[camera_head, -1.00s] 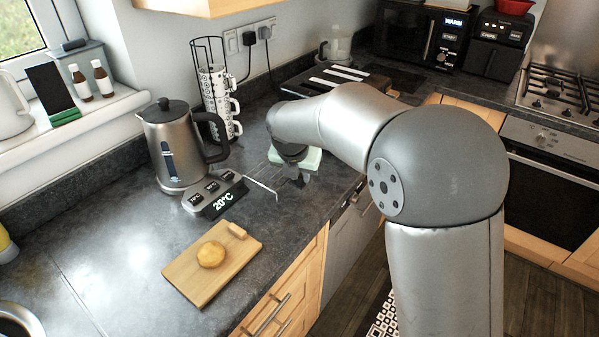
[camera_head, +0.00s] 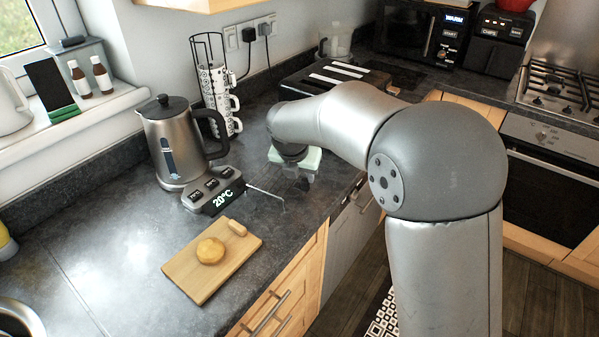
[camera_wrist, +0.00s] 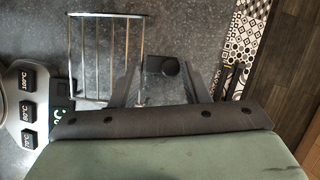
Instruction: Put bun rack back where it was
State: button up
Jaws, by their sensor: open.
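The bun rack, a silver wire frame with thin parallel bars, lies on the dark worktop; in the wrist view the rack (camera_wrist: 105,20) is at the upper left. In the head view only its bent front wire (camera_head: 268,195) shows clearly, right of the kettle base; the rest is hidden or too faint. My gripper (camera_wrist: 165,75) is open, its two dark fingers spread beside the rack's right side. The left finger overlaps the rack's lower right edge in the picture; I cannot tell whether they touch. A small dark piece (camera_wrist: 170,67) shows between the fingers.
A steel kettle (camera_head: 178,145) and its base with a 20°C display (camera_head: 222,201) stand left of the rack. A wooden board (camera_head: 190,277) with a bun (camera_head: 210,251) lies in front. A mug stand (camera_head: 218,100) and black toaster (camera_head: 335,80) are behind.

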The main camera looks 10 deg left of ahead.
jog(key=shift+r, duration=0.3)
jog(key=v, duration=1.2)
jog(key=shift+r, duration=0.3)
jog(key=shift+d, duration=0.1)
jog(key=s+d+f+m+g, duration=0.15)
jog(key=s+d+m, duration=0.25)
jog(key=d+m, duration=0.45)
jog(key=s+d+f+m+g, duration=0.1)
jog(key=s+d+f+m, duration=0.25)
jog(key=d+m, duration=0.55)
jog(key=s+d+f+m+g, duration=0.1)
jog(key=s+d+f+m, duration=0.2)
jog(key=s+d+m, duration=0.2)
jog(key=s+d+f+m, duration=0.4)
jog(key=s+d+m, duration=0.2)
jog(key=s+m, duration=0.5)
jog(key=shift+s+d+f+m+g, duration=0.3)
jog(key=shift+s+m+g, duration=0.1)
jog(key=shift+m, duration=0.25)
